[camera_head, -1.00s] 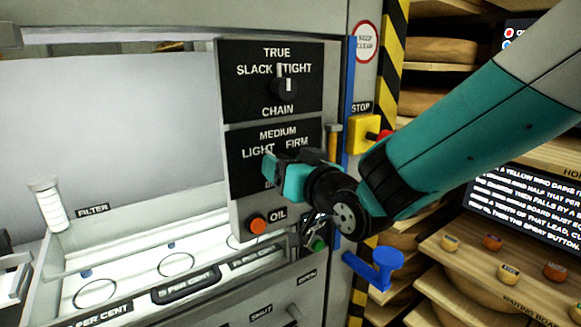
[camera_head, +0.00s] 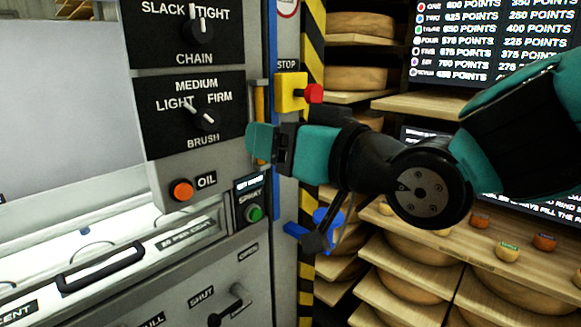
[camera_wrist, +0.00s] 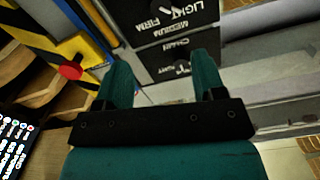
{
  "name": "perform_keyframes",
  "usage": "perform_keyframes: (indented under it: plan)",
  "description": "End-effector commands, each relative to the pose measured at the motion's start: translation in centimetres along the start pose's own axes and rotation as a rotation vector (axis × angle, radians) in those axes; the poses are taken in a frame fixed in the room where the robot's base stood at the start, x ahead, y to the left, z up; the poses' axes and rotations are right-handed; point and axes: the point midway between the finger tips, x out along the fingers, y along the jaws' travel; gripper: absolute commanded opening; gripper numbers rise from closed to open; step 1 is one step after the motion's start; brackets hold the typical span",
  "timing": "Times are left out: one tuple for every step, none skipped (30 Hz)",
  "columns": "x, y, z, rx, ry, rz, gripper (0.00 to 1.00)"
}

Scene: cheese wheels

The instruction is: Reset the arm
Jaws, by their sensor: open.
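My gripper (camera_head: 262,143) is in the middle of the head view, to the right of the brush panel (camera_head: 196,112) and below the yellow stop box. In the wrist view my gripper (camera_wrist: 160,75) shows two teal fingers set wide apart with nothing between them. The brush knob (camera_head: 199,113) points between light and firm, on a slant, and stands clear of the fingers. My arm reaches in from the right side of the head view, bent at the wrist joint.
A yellow box with a red stop button (camera_head: 313,93) is close above my gripper. A blue handle (camera_head: 325,228) sticks out below it. Orange oil (camera_head: 181,190) and green spray (camera_head: 254,212) buttons are at the lower left. Shelves of cheese wheels (camera_head: 357,78) fill the right.

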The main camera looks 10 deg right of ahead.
Motion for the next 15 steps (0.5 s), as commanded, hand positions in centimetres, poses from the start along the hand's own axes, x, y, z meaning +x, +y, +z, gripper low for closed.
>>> perform_keyframes:
  plan:
    - [-0.45, 0.06, 0.29, 0.000, 0.004, 0.000, 0.63]
    - [-0.66, 0.05, 0.25, 0.000, 0.003, 0.000, 0.63]
    - [-0.87, 0.04, 0.22, 0.000, 0.002, 0.000, 0.63]
    - [-1.00, 0.03, 0.19, 0.000, 0.002, 0.000, 0.63]
    - [-1.11, 0.02, 0.16, 0.000, 0.001, 0.000, 0.63]
    - [-1.22, 0.00, 0.12, 0.000, 0.000, 0.000, 0.63]
    - [-1.27, 0.00, 0.10, 0.000, -0.001, 0.000, 0.63]
    - [-1.30, -0.01, 0.08, 0.000, -0.001, 0.000, 0.63]
    - [-1.32, -0.02, 0.05, 0.000, -0.001, 0.000, 0.63]
    - [-1.32, -0.02, 0.03, 0.000, -0.001, 0.000, 0.63]
    - [-1.32, -0.02, 0.02, 0.000, -0.002, 0.000, 0.63]
    - [-1.31, -0.03, 0.01, 0.000, -0.002, 0.000, 0.63]
    - [-1.30, -0.03, 0.01, 0.000, -0.002, 0.000, 0.63]
    - [-1.30, -0.03, 0.01, 0.000, -0.002, 0.000, 0.63]
    - [-1.30, -0.03, 0.01, 0.000, -0.001, 0.000, 0.63]
